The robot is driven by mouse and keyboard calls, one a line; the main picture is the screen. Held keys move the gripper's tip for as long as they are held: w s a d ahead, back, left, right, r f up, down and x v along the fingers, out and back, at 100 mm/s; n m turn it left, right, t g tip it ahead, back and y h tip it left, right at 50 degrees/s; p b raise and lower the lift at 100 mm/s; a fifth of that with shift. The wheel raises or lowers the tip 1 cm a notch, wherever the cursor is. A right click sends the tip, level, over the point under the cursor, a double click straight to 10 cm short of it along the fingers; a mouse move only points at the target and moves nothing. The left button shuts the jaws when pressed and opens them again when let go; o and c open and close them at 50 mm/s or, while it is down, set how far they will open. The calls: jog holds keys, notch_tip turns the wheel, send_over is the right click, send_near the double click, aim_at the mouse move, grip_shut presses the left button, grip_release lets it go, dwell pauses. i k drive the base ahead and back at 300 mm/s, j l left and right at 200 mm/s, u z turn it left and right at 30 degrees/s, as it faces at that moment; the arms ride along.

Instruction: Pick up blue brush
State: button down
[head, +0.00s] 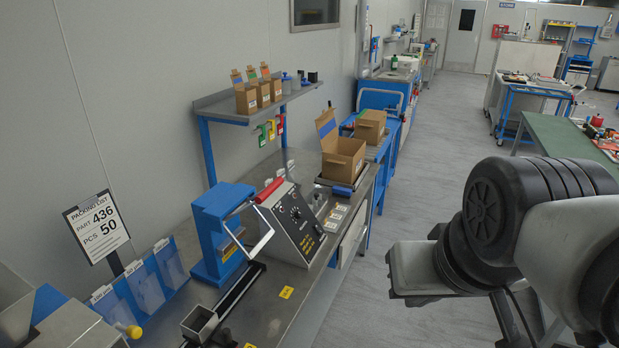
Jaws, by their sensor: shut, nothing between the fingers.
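I cannot make out a blue brush for certain in the head view. A small dark blue item (342,190) lies at the front foot of the open cardboard box on the bench; it is too small to tell whether it is a brush. My arm (500,215) fills the right side of the view, over the aisle and apart from the bench. My gripper does not show.
The steel bench (270,312) holds a blue press (218,228), a control box (292,222) with a red handle, and an open cardboard box (343,160). A shelf (222,108) carries small boxes. A green table (565,142) stands right. The grey aisle floor (425,165) is clear.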

aim_at(342, 192)
jog(key=u, duration=0.8)
jog(key=i+l+u, duration=0.25)
jog(key=l+u, duration=0.3)
jog(key=i+l+u, duration=0.1)
jog(key=l+u, duration=0.15)
jog(key=i+l+u, duration=0.2)
jog(key=l, duration=0.4)
jog(key=l+u, duration=0.25)
jog(key=l, duration=0.3)
jog(key=l+u, duration=0.15)
jog(key=l, duration=3.2)
jog(key=i+u, duration=0.05)
